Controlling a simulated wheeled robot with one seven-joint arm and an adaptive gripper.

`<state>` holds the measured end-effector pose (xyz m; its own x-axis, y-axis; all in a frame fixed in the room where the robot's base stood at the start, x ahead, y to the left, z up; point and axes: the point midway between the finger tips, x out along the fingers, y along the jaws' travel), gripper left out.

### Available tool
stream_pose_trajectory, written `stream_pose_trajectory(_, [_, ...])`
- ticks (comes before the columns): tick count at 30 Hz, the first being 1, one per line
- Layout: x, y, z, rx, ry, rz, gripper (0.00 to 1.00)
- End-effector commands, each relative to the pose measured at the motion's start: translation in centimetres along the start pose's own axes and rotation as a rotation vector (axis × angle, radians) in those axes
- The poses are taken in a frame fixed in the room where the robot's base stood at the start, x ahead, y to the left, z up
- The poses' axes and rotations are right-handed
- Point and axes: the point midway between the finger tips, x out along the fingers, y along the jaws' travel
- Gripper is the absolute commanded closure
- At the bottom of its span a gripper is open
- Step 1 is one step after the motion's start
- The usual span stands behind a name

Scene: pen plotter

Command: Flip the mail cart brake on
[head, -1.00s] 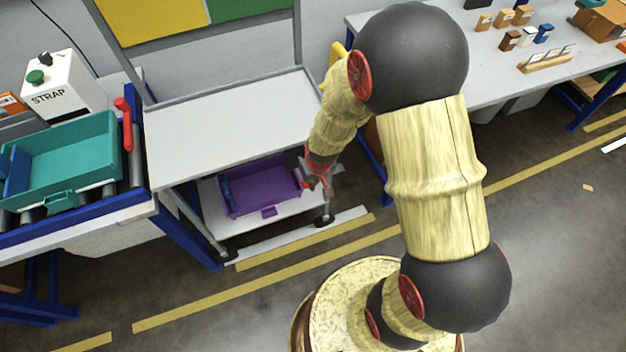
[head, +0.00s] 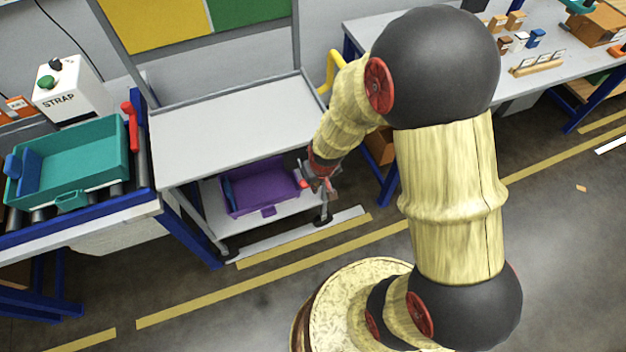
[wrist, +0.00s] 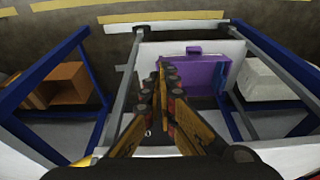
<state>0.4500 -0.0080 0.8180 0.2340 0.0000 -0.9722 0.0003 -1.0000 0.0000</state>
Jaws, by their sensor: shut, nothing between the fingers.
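The mail cart (head: 235,125) is a grey two-shelf cart with a yellow handle (head: 334,70) at its right end. A purple tote (head: 265,188) sits on its lower shelf and also shows in the wrist view (wrist: 195,75). My gripper (head: 320,184) is at the cart's right end, beside the tote and above a caster (head: 325,220). In the wrist view my gripper (wrist: 165,72) is shut and empty, its fingertips overlapping the tote's left edge. A small red piece (head: 300,178) shows beside my gripper; I cannot tell if it is the brake. Contact is unclear.
A roller conveyor with a teal tote (head: 75,165) and a STRAP box (head: 70,92) stands at the left. A bench with small boxes (head: 470,75) is at the right, its blue leg close to my gripper. The floor in front is clear.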

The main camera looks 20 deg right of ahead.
Motion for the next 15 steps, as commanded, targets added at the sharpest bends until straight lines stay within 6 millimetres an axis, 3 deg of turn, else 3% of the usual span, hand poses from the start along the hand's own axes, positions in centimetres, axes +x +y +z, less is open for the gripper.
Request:
stream_pose_trajectory(1, [-1.2,0.0,0.6,0.0,0.002,0.0,1.0])
stream_pose_trajectory(6, [-3.3,0.0,2.5,0.0,0.002,0.0,1.0])
stream_pose_trajectory(15, [-4.8,0.0,3.8,0.0,0.001,0.0,1.0])
